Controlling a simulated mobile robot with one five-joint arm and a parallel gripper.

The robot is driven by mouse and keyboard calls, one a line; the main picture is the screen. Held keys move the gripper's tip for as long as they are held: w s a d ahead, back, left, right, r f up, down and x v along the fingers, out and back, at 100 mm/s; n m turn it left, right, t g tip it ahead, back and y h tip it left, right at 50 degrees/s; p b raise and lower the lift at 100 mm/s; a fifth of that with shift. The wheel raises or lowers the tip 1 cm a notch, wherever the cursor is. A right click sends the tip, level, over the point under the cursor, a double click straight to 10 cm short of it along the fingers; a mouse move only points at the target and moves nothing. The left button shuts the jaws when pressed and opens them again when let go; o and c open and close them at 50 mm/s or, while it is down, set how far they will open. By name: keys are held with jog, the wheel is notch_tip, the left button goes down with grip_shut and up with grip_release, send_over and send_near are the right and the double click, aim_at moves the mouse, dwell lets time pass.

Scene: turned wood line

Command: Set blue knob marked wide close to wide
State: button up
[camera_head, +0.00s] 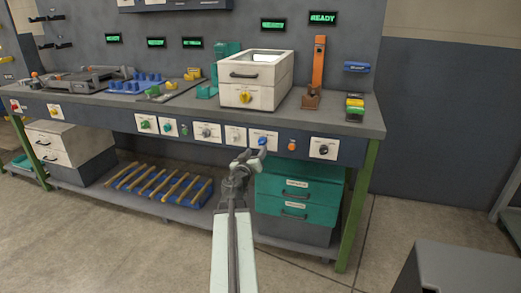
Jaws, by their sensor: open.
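The blue knob (262,141) sits on a white plate (266,134) on the front panel of the workbench, right of the middle. The lettering on the plate is too small to read, and I cannot tell which way the knob points. My gripper (248,156) is open and empty, just below and left of the blue knob. It covers the lower left of the knob's plate. I cannot tell whether a fingertip touches the knob or stands in front of it.
Other knobs share the panel: a grey one (206,132), an orange one (292,146) and a black one (323,149). Teal drawers (296,206) stand below. A white box (268,78) with a yellow knob stands on the bench. The floor in front is mostly clear.

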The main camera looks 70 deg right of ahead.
aim_at(261, 144)
jog(key=d, duration=0.7)
jog(key=shift+w+d, duration=0.2)
jog(key=shift+d, duration=0.05)
grip_shut()
